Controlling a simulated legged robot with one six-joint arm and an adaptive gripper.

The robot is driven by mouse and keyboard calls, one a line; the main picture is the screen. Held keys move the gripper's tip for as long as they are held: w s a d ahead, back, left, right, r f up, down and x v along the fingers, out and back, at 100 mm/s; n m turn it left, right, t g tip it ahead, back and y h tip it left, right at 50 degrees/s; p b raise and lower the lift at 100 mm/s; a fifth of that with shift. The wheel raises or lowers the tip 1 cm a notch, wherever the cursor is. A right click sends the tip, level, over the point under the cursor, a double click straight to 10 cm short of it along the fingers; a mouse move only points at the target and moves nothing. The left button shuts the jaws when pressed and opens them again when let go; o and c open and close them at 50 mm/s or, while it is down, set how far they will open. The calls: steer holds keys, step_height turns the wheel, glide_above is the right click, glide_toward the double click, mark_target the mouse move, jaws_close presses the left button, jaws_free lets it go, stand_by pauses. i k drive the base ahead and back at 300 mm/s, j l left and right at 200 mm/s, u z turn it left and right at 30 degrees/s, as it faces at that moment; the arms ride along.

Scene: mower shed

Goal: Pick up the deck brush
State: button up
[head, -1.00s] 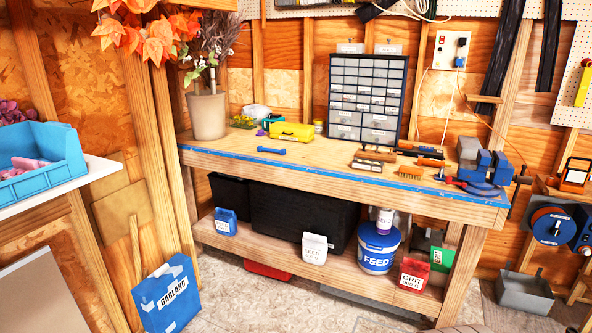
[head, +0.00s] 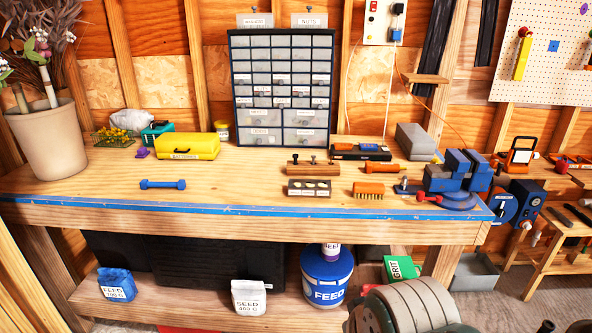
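A small brush with an orange back and yellowish bristles pointing down, the deck brush (head: 368,190), lies on the workbench (head: 250,200) in the head view. It is right of centre, close to the blue front edge. It is the only brush I can make out. A small dark box with pale round spots (head: 309,188) is just left of it, and an orange-handled tool (head: 383,168) lies behind it. Nothing covers the brush. My gripper is not recognisable in the view; a rounded grey-green part at the bottom right seems to belong to my arm.
A blue vise (head: 455,183) with a red-ended handle stands right of the brush. A wooden block plane (head: 312,167), a yellow case (head: 188,147) and a blue dumbbell (head: 163,184) are on the bench. A drawer cabinet (head: 283,90) stands behind. The front left of the bench is mostly clear.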

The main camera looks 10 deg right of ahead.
mark_target(361, 190)
steer(key=i+j+z, duration=0.25)
steer(key=i, duration=0.15)
steer(key=i+j+z, duration=0.25)
steer(key=i, duration=0.15)
